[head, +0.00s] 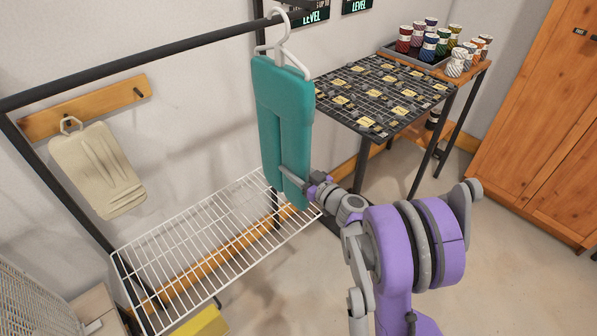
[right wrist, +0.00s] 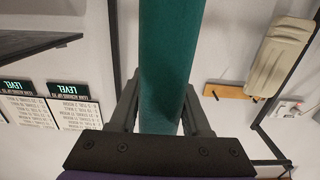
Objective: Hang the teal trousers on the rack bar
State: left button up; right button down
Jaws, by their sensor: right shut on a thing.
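The teal trousers (head: 284,110) hang upright, legs down, from a white hanger (head: 286,45). The hanger's hook is at the right end of the dark rack bar (head: 150,56) and overlaps it in the head view; I cannot tell whether its weight rests on the bar. My right gripper (head: 291,180) is shut on the lower part of the trousers. In the right wrist view the teal cloth (right wrist: 163,60) runs between the two fingers of my right gripper (right wrist: 161,105). My left gripper is not in view.
A white wire shelf (head: 215,235) lies low under the bar. A beige garment (head: 97,170) hangs from a wooden peg board (head: 75,110). A table with a gridded dark top (head: 375,95) and a tray of spools (head: 430,62) stand behind, right. A wooden cabinet (head: 545,120) stands far right.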

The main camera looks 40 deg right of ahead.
jog(key=shift+w+a, duration=0.15)
jog(key=shift+w, duration=1.8)
jog(key=shift+w+a, duration=0.15)
jog(key=shift+w, duration=1.8)
jog(key=shift+s+f+b, duration=0.1)
jog(key=shift+f+b, duration=0.65)
jog(key=shift+f, duration=0.45)
jog(key=shift+c, duration=1.4)
grip_release()
send_near(277, 161)
jog(key=shift+w+d+f+p, duration=0.15)
jog(key=shift+w+d+f, duration=0.25)
jog(key=shift+f, duration=0.2)
jog(key=shift+w+d+f+p, duration=0.15)
jog(key=shift+w+d+f, duration=0.3)
jog(key=shift+f, duration=0.1)
